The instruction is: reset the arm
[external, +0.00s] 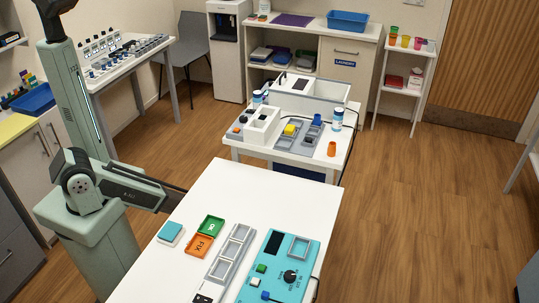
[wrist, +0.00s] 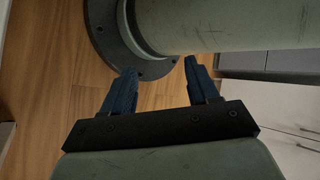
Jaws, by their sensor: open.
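My gripper (wrist: 160,69) shows in the wrist view with its two dark blue fingers spread apart. Nothing is held between them. Beyond the fingers are brown wooden floor and a dark round flange with a green cylindrical part, which look like parts of my own arm or base. In the external view my green arm stands at the left, beside the near white table (external: 245,195). One long link rises to the top edge of the picture. A dark section reaches right from the low joint toward the table's left edge. I cannot clearly make out the fingers there.
A second white table (external: 290,158) with bins and bottles stands behind. The floor at right is clear.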

